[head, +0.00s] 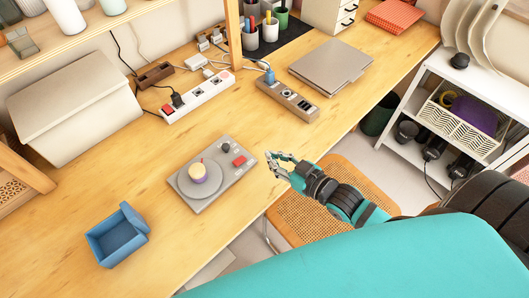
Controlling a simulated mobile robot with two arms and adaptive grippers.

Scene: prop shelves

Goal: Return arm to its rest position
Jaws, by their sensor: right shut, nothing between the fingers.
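My right gripper (274,165) is in the head view just off the front edge of the wooden desk, right of a grey device. Its fingers are shut with nothing between them. The teal and black right arm runs down to the lower right. The grey device (212,205) on the desk has a round plate, a black knob and a red button. My left gripper is not in view.
An open blue box (118,238) stands at the desk's lower left. Power strips (198,97), a grey laptop (331,66) and pen cups are farther back. A woven chair seat (315,215) is below the arm. A white shelf unit (425,160) stands at right. Bare desk lies left of the device.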

